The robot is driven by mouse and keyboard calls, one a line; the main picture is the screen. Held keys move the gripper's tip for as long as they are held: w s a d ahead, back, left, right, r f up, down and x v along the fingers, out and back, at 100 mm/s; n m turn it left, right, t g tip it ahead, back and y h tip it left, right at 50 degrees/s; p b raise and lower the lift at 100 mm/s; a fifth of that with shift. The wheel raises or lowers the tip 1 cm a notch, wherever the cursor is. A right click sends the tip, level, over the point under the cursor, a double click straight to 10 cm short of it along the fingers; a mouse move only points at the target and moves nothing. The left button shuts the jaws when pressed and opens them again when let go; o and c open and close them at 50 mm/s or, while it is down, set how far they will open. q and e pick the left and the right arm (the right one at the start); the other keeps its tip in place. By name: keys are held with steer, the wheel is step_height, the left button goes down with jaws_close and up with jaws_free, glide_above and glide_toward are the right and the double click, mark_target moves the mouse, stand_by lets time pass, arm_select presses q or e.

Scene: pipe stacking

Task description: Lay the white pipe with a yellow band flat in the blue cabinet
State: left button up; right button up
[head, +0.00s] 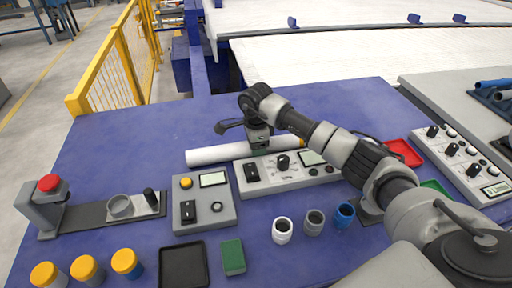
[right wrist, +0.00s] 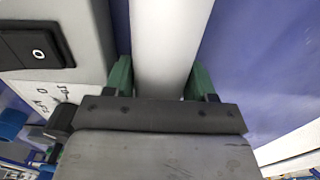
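The white pipe (head: 215,154) lies crosswise behind the control panels on the blue table, with a bit of its yellow band (head: 302,141) showing at the right end. I cannot tell if it touches the tabletop. My right gripper (head: 259,146) is at the pipe's middle, reaching down from above. In the right wrist view the pipe (right wrist: 170,40) fills the gap between the green fingers, which sit close against both its sides. My left gripper is out of view. A blue boxy structure (head: 182,66) stands behind the table; I cannot tell whether it is the cabinet.
Control boxes (head: 205,203) and (head: 285,172) stand just in front of the pipe. Small cups (head: 283,231), yellow-capped jars (head: 126,263), a black tray (head: 183,267) and a red tray (head: 403,152) are on the table (head: 130,135). A yellow fence (head: 125,60) stands at the back left.

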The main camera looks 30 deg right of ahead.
steer(key=c, duration=0.7)
steer(key=shift+r, duration=0.15)
